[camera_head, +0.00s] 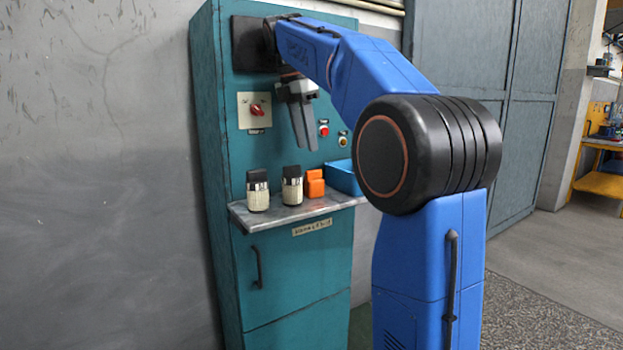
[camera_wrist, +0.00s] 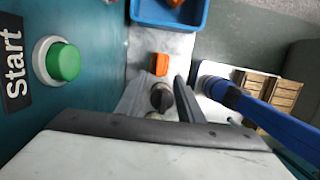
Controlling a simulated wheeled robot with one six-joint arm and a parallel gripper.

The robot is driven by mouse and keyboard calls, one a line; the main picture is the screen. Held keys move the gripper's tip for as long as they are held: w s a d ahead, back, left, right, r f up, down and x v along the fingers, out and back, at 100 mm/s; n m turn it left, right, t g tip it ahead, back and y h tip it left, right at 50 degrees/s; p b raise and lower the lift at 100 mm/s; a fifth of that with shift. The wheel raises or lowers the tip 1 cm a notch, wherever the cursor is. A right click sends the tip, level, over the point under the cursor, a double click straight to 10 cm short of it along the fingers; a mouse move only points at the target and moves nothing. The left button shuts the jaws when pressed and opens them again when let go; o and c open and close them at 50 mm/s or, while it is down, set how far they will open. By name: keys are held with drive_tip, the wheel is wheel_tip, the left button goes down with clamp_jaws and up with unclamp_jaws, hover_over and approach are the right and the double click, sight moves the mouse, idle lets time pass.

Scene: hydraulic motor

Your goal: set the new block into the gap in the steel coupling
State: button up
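An orange block (camera_head: 315,187) sits on the grey shelf of the teal cabinet, between a black-capped cream cylinder and the blue tray. In the wrist view an orange block (camera_wrist: 160,64) lies on the shelf just beyond my fingertips. My gripper (camera_head: 305,146) points down above the shelf, clear of the things on it. In the wrist view my gripper (camera_wrist: 160,80) is open, with its two grey fingers apart. A dark round cap (camera_wrist: 162,97) shows between the fingers, lower down. I cannot make out a steel coupling in either view.
Two black-capped cylinders, left (camera_head: 257,190) and right (camera_head: 292,186), stand on the shelf (camera_head: 262,219). A blue tray (camera_head: 343,177) is at its right end; the wrist view shows something orange in it (camera_wrist: 174,3). A green button (camera_wrist: 62,61) and a red switch (camera_head: 257,110) protrude from the cabinet.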

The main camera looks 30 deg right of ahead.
sight(314, 184)
drive_tip(key=shift+w+d+f+y, duration=0.1)
drive_tip(key=shift+d+f+y, duration=0.05)
drive_tip(key=shift+d+y, duration=0.45)
drive_tip(key=shift+w+d+f+y, duration=0.1)
drive_tip(key=shift+d+f+y, duration=0.05)
drive_tip(key=shift+d+y, duration=0.45)
drive_tip(key=shift+s+f, duration=0.15)
drive_tip(key=shift+f, duration=1.75)
drive_tip(key=shift+s+f, duration=0.1)
drive_tip(key=shift+f, duration=1.75)
drive_tip(key=shift+c, duration=0.6)
clamp_jaws()
